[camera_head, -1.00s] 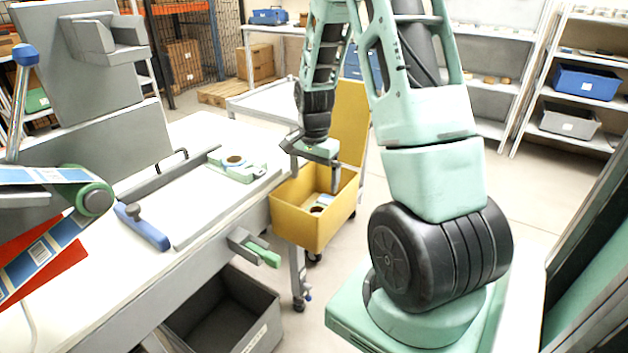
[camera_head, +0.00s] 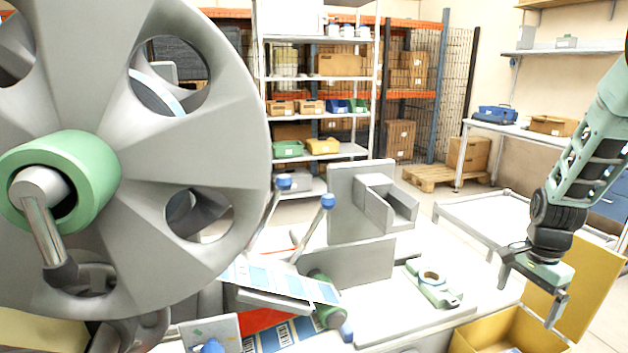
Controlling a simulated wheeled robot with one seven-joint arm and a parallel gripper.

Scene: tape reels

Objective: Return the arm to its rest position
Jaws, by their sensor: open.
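My gripper (camera_head: 530,292) hangs at the right of the head view, at the end of my green and black arm. Its two grey fingers are spread apart with nothing seen between them. It is over the area of the yellow bin (camera_head: 497,330), beside the bin's raised yellow back panel (camera_head: 583,275). The bin's inside is mostly out of the picture. The green fixture (camera_head: 434,287) with a round ring on it sits on the white bench, left of my gripper and apart from it.
A large grey reel (camera_head: 220,110) with a green hub fills the left. A striped label strip (camera_head: 285,283) runs near a grey bracket (camera_head: 345,215) on the bench. Behind are shelving (camera_head: 318,77) and a grey trolley (camera_head: 480,215). Floor shows behind the trolley.

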